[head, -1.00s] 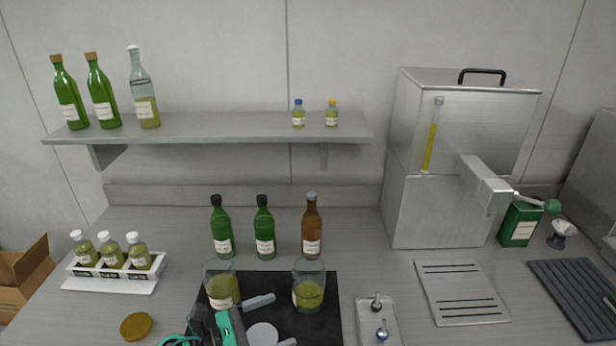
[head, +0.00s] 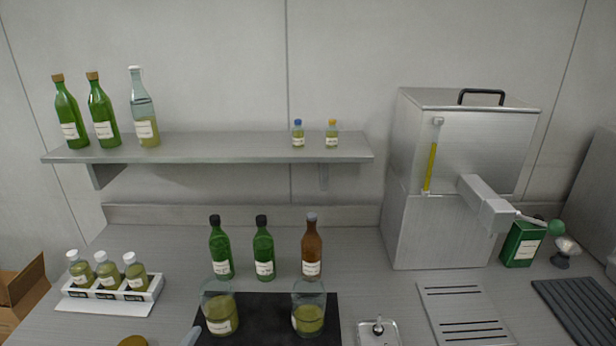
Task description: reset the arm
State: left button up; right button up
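Only a small grey piece, which looks like a fingertip of my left gripper (head: 190,337), shows at the bottom edge in the head view. It is left of the near left glass jar (head: 220,311) and beside the black mat (head: 262,312). The rest of that gripper and its arm are below the picture, so its opening is hidden. Nothing held shows. My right gripper is out of view.
A second jar (head: 309,309) stands on the mat, with several bottles, such as the brown one (head: 312,250), behind. A white rack (head: 150,287) of small bottles stands left. A steel machine (head: 440,230), slotted plate (head: 460,312) and small tray (head: 362,334) are right. Counter between rack and mat is clear.

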pick_arm(q)
jog(key=s+a+f+n+g, duration=0.1)
jog(key=s+f+n+g, duration=0.4)
jog(key=s, duration=0.5)
jog(key=s+a+f+n+g, duration=0.1)
jog(key=s+f+n+g, duration=0.2)
jog(key=s+n+g, duration=0.55)
notch_tip(320, 180, down, 37)
jog(key=s+m+t+b, duration=0.2)
jog(key=b, duration=0.4)
jog(key=s+a+f+g+b, duration=0.1)
jog(key=s+f+b, duration=0.1)
jog(key=s+f, duration=0.7)
jog(key=s+a+f+b, duration=0.2)
jog(key=s+f, duration=0.8)
jog(key=f, duration=0.4)
jog(key=shift+s+a+f+g, duration=0.15)
jog(key=shift+f+g, duration=0.2)
